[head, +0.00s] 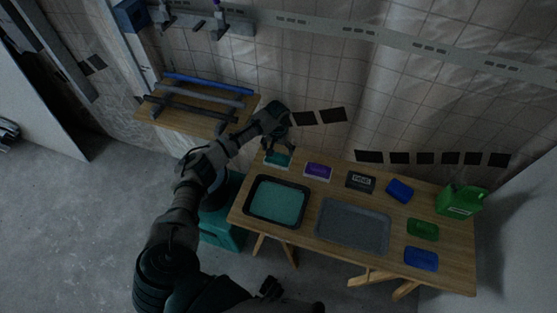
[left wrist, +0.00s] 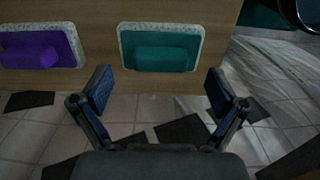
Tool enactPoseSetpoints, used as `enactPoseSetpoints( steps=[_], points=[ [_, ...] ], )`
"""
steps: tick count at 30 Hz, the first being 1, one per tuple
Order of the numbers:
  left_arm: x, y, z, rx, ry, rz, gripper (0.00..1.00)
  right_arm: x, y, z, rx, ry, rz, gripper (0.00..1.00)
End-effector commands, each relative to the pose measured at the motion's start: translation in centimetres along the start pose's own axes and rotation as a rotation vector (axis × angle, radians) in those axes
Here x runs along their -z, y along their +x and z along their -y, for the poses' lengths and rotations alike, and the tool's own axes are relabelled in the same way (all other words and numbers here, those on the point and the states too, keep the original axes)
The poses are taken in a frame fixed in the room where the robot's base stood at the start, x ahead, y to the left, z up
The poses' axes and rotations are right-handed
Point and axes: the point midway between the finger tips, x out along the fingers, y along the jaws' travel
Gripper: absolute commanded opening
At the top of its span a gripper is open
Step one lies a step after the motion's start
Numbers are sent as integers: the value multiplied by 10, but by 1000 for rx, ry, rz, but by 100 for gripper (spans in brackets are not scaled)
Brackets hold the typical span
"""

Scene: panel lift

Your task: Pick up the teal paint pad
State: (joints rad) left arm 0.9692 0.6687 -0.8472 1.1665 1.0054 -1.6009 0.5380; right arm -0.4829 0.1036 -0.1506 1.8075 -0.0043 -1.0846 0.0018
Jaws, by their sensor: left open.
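The teal paint pad (head: 277,159) lies at the back left of the wooden table, beyond the tray of teal paint (head: 277,202). In the left wrist view the teal pad (left wrist: 161,58) has a pale speckled border and a raised teal block. My left gripper (head: 279,143) is just above and behind the pad in the head view. In the left wrist view my left gripper (left wrist: 158,88) is open and empty, its two fingers spread at either side of the pad's near edge, apart from it. My right gripper is not clearly visible.
A purple pad (head: 318,171) lies right of the teal one and also shows in the left wrist view (left wrist: 40,50). A dark box (head: 360,182), a grey tray (head: 353,224), blue and green pads (head: 422,230) and a green jug (head: 461,200) fill the table (head: 456,262).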

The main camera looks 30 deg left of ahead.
Motion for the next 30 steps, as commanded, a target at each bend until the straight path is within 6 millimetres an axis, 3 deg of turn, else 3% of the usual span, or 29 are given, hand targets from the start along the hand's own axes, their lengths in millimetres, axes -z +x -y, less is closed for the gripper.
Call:
enactPoseSetpoints(
  steps=[1,6,14,15,21,23,30],
  points=[
    [2,13,0,1,-1,3,97,3,-4,0,0,1,-4,40],
    [3,34,0,2,1,3,97,10,-20,-2,0,3,-8,40],
    [2,36,-2,4,2,-1,97,11,-24,-4,2,4,-11,40],
    [2,36,-2,3,2,0,94,11,-24,-4,2,3,-10,40],
    [3,37,0,1,1,1,44,13,-24,-2,-1,3,-10,40],
    [3,37,0,1,1,1,32,13,-24,-2,-1,3,-10,40],
    [3,38,0,2,0,2,32,14,-24,-1,1,3,-12,40]
  ],
)
